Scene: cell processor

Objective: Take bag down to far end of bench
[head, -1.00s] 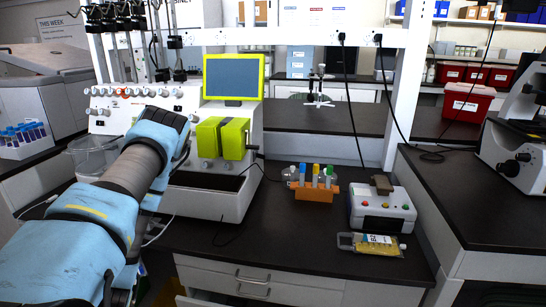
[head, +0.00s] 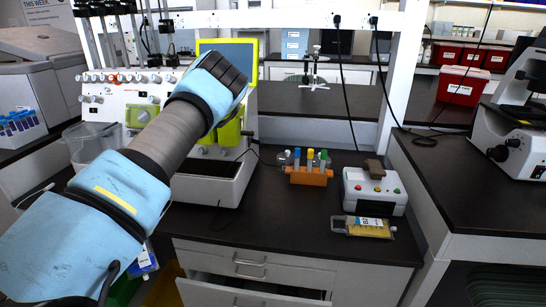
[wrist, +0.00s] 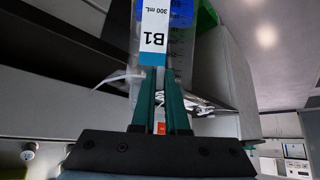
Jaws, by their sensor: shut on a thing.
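My gripper (wrist: 161,80) is shut on a clear bag (wrist: 153,40) in the wrist view. The bag has a white label reading "B1", a "300 mL" marking and blue contents at the top of the picture. In the head view, a small blue and white part of what looks like this bag (head: 146,262) shows low, beside my forearm and in front of the bench cabinet. My gripper is hidden there behind my arm. A second bag with yellow contents (head: 368,228) lies flat on the dark bench (head: 285,225), near its right front edge.
An orange rack (head: 310,176) with several capped tubes and a white box with buttons (head: 374,192) stand on the bench's right part. The cell processor (head: 215,180) stands left of them. A drawer (head: 250,292) below the bench is open. Bare bench lies before the rack.

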